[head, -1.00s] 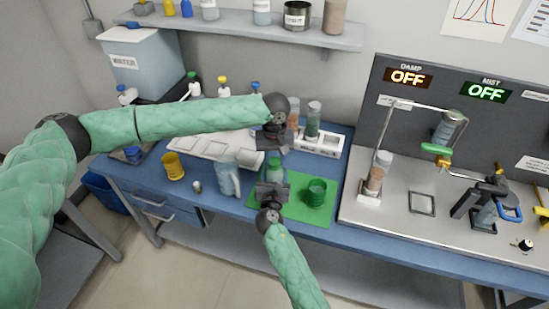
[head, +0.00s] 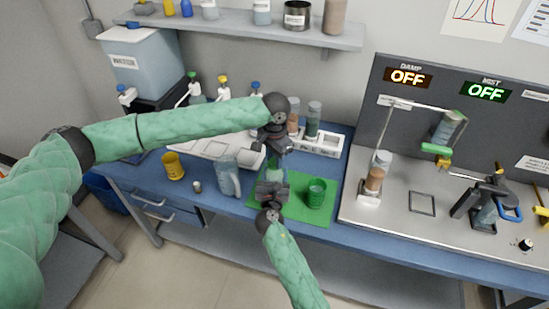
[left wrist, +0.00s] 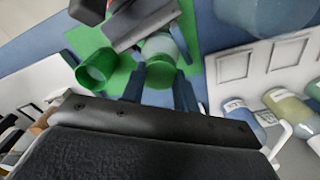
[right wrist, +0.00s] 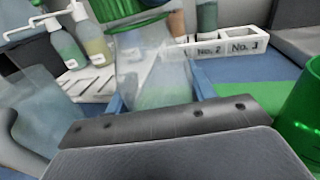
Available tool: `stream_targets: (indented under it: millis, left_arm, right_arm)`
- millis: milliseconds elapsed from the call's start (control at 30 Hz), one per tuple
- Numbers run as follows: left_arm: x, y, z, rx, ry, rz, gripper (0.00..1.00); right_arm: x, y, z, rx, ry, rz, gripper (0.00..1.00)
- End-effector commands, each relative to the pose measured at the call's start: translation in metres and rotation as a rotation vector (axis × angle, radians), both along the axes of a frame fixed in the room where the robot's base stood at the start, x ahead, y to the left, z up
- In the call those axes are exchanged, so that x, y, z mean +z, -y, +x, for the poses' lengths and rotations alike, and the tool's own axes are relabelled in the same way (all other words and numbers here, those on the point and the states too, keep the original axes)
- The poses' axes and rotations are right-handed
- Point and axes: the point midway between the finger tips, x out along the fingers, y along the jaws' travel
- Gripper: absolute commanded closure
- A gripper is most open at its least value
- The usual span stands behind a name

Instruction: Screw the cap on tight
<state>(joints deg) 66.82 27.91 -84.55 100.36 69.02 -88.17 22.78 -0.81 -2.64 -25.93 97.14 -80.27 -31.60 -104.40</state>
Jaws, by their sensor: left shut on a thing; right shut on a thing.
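A clear bottle (right wrist: 155,75) with a green cap (right wrist: 120,8) stands upright on the green mat (head: 240,190). My right gripper (head: 271,188) is shut around the bottle's body from the near side; its fingers flank the bottle in the right wrist view (right wrist: 158,92). My left gripper (head: 271,152) comes down from above and is shut on the cap, which it mostly hides in the head view. In the left wrist view its fingers (left wrist: 158,88) sit either side of the green top. How far the cap is turned cannot be told.
A green cup (head: 317,192) stands on the mat, just right of the bottle. A clear pitcher (head: 228,178) and a yellow cup (head: 173,166) stand to the left. A white rack (head: 320,143) with tubes is behind. The steel bench (head: 400,215) lies to the right.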

Motion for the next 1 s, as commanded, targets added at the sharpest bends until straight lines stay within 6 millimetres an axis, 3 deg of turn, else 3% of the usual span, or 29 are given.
stream_targets:
  millis: [800, 967, 1000]
  left_arm:
    - [-0.0007, -0.0013, 0.0014, -1.163, 0.001, 0.0, 0.97]
    - [-0.0008, -0.0014, 0.0014, -1.194, 0.0, 0.001, 0.97]
    - [-0.0007, -0.0014, 0.0014, -1.193, 0.0, 0.001, 0.68]
  right_arm:
    - [-0.0003, 0.001, -0.0001, -0.002, 0.0, 0.0, 1.0]
    - [-0.0003, 0.001, -0.0001, -0.002, 0.0, 0.0, 1.0]
    - [-0.0003, 0.001, -0.0001, -0.002, 0.0, 0.0, 1.0]
